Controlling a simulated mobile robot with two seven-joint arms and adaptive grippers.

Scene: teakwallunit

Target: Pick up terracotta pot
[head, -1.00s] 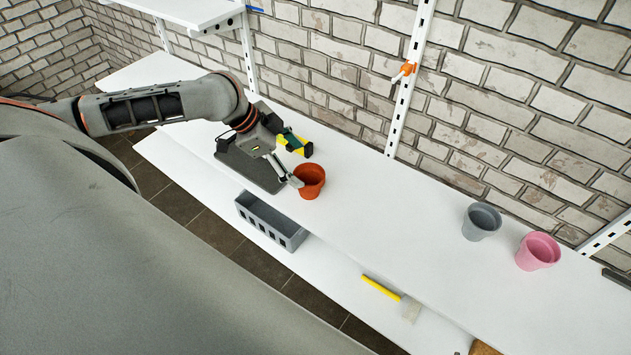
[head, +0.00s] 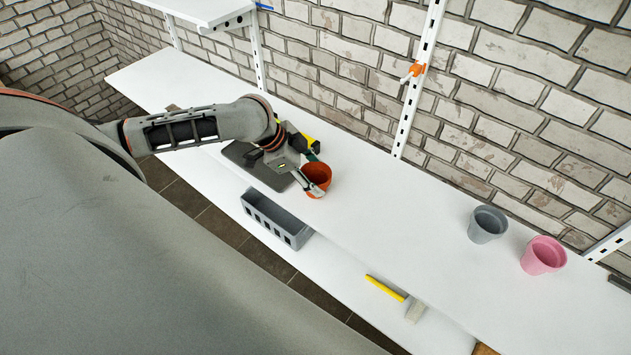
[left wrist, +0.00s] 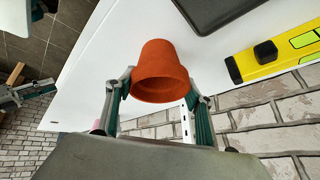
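What looks like my right gripper (left wrist: 38,90) is at the left edge of the left wrist view, away from the pot.
A grey pot (head: 487,226) and a pink pot (head: 543,256) stand to the right on the shelf. A yellow level (left wrist: 280,56) and a dark flat tray (head: 256,168) lie by the terracotta pot.

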